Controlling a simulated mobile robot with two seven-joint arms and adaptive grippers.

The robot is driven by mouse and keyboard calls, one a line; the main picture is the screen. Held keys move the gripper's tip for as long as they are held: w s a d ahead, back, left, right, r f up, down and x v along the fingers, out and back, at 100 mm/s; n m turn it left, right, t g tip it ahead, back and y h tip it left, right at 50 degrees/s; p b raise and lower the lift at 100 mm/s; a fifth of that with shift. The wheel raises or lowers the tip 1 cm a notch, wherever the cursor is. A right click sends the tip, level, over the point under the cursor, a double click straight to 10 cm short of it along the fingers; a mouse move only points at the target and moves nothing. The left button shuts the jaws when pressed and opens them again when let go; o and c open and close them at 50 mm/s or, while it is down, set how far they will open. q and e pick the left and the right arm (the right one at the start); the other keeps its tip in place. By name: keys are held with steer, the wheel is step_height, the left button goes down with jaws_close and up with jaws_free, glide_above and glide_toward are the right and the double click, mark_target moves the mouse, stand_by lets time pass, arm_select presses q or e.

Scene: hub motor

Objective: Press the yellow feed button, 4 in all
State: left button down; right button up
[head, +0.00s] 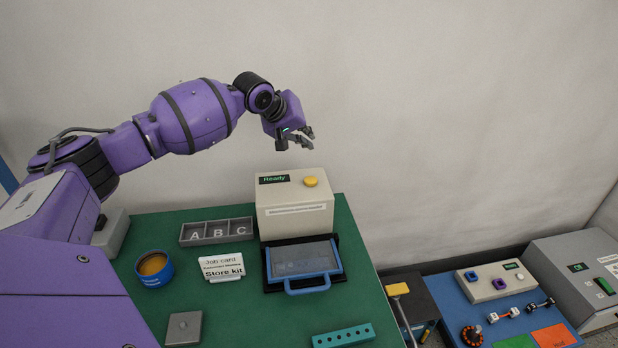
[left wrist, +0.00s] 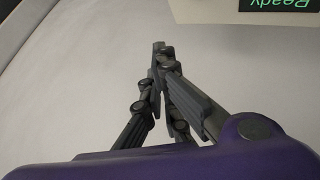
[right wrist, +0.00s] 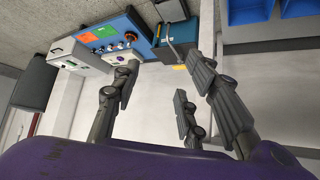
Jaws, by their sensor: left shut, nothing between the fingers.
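The yellow feed button (head: 310,181) sits on top of a beige feeder box (head: 295,216) at the back of the green table. The box's small display (head: 273,179) reads "Ready"; it also shows upside down at the top of the left wrist view (left wrist: 282,4). My left gripper (head: 309,138) is above and behind the box, apart from the button. In the left wrist view its fingers (left wrist: 159,50) are closed together with nothing between them. My right gripper shows only in the right wrist view (right wrist: 160,95), its fingers spread and empty.
A tray with a blue handle (head: 304,262) lies before the box. A blue workstation (head: 518,310) stands right.

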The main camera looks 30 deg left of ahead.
arm_select(q)
steer(key=b, duration=0.3)
glide_above(307, 178)
steer(key=f, duration=0.7)
steer(key=shift+w+a+f, duration=0.25)
steer(key=shift+w+f, duration=0.05)
steer(key=shift+w, duration=0.05)
steer(key=shift+f, duration=0.65)
arm_select(e)
steer(key=f, duration=0.1)
steer(key=s+d+f, duration=0.1)
steer(key=f, duration=0.1)
steer(key=shift+d, duration=0.1)
steer(key=shift+s+f, duration=0.1)
steer(key=shift+s, duration=0.1)
steer(key=shift+w, duration=0.1)
arm_select(q)
steer(key=shift+f, duration=0.4)
arm_select(e)
steer(key=shift+w+r, duration=0.3)
steer(key=shift+r, duration=0.15)
